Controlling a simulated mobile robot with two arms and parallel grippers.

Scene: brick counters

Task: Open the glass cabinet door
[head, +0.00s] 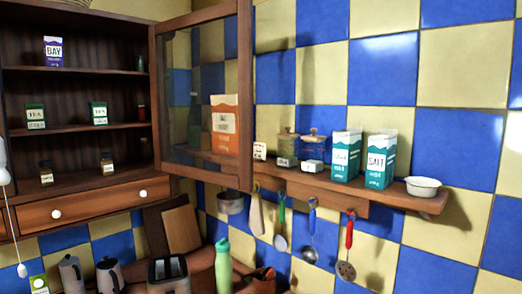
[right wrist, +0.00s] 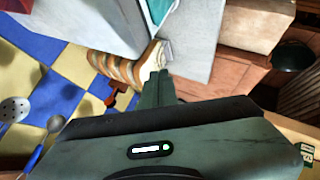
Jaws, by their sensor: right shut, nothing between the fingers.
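The glass cabinet door (head: 245,90) has a brown wooden frame and a clear pane. It stands swung out from the right side of the open cabinet (head: 75,72), and the shelves show plainly. The orange carton (head: 225,122) shows at the door's pane. In the right wrist view, my right gripper (right wrist: 163,72) is shut, with nothing seen held between its fingers. The door cannot be made out in that view, so the gripper's distance from it cannot be told. My left gripper is in neither view.
A wall shelf (head: 400,192) right of the door holds cartons, jars and a white bowl (head: 423,187). Utensils hang below it, including a red-handled slotted spoon (head: 348,250). A toaster (head: 169,273) and a green bottle (head: 222,266) stand below.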

